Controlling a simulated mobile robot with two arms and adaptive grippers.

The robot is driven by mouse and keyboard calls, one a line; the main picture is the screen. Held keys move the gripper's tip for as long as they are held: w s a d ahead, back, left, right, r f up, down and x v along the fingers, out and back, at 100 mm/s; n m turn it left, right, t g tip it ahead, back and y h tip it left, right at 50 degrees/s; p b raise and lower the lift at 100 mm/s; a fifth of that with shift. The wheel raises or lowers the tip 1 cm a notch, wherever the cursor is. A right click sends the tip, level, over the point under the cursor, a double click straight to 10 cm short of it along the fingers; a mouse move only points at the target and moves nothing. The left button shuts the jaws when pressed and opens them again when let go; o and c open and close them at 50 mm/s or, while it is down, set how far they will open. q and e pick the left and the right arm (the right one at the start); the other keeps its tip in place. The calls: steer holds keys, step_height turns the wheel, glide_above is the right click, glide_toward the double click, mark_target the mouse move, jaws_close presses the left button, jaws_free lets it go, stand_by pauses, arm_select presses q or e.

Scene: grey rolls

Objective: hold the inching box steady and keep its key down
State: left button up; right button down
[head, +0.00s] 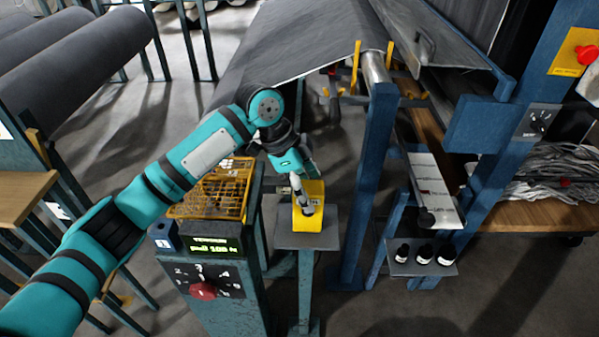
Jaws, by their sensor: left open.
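The inching box appears to be the yellow box (326,221) on a small grey pedestal plate in the middle of the head view. My left gripper (307,196) reaches down over it from the upper left. Its jaws are open and its dark and light fingers are in front of the box. The fingers and wrist hide part of the box's top, so its key cannot be made out. I cannot tell whether a fingertip touches the key. My right gripper is not in view.
A tension console (208,246) with a green display and red knob stands just left of the pedestal (307,240). Blue posts (368,180) and a shelf with small black bottles (423,254) are to the right. Grey rolls (75,65) fill the upper left.

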arm_select(q)
steer(key=shift+d+f, duration=0.15)
steer(key=shift+f, duration=0.25)
steer(key=c, duration=1.5)
stand_by(0.7)
